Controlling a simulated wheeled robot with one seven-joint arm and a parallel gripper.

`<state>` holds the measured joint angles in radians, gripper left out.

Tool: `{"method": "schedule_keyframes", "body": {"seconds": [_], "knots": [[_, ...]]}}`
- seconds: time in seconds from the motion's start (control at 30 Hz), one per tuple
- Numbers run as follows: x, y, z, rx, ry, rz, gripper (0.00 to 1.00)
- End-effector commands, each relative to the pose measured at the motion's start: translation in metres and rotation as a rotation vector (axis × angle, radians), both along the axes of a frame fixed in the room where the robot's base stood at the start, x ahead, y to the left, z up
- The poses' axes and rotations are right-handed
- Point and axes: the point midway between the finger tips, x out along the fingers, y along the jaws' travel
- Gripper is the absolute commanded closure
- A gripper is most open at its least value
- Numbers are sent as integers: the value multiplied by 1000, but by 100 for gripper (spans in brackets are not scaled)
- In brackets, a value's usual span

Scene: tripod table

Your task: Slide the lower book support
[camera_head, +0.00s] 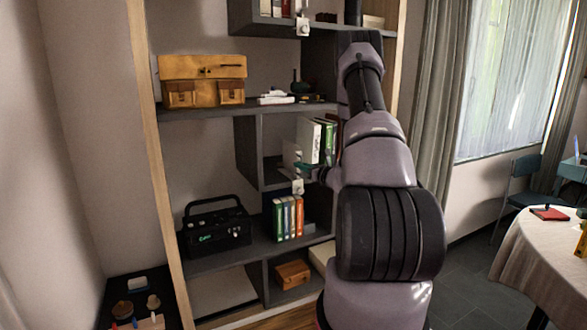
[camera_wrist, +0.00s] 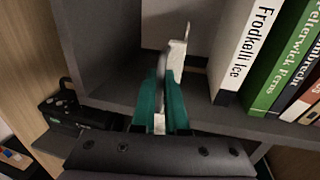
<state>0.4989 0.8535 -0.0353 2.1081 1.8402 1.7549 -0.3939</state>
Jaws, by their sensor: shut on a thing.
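The lower book support is a pale plate (camera_head: 291,156) on the middle shelf, left of a row of books. A white piece (camera_head: 298,187) shows below it at the shelf's front edge. In the wrist view, the support's narrow upright white part (camera_wrist: 179,52) rises between the teal fingers. My gripper (camera_head: 305,168) reaches in from the right at the shelf front. In the wrist view, my gripper (camera_wrist: 164,80) is shut on the support. The books (camera_head: 316,140) stand to its right; a white book (camera_wrist: 243,45) is nearest, with a gap between. My arm hides the shelf's right part.
A dark upright panel (camera_head: 247,150) bounds the compartment at left. A tan bag (camera_head: 203,80) is on the shelf above. A similar upper support (camera_head: 303,27) is higher up.

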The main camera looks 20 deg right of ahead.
Motion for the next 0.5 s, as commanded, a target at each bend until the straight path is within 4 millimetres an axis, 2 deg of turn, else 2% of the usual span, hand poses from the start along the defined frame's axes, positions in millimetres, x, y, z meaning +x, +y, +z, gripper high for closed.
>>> {"method": "schedule_keyframes", "body": {"seconds": [0.03, 0.1, 0.23, 0.37, 0.5], "knots": [[0, -20, 0, -3, -3, -9, 100], [1, -41, 0, -3, -3, -9, 100], [2, -73, 0, -2, -3, -7, 100], [3, -93, 1, -1, -2, -5, 100], [3, -98, 0, -1, 0, -1, 100]]}}
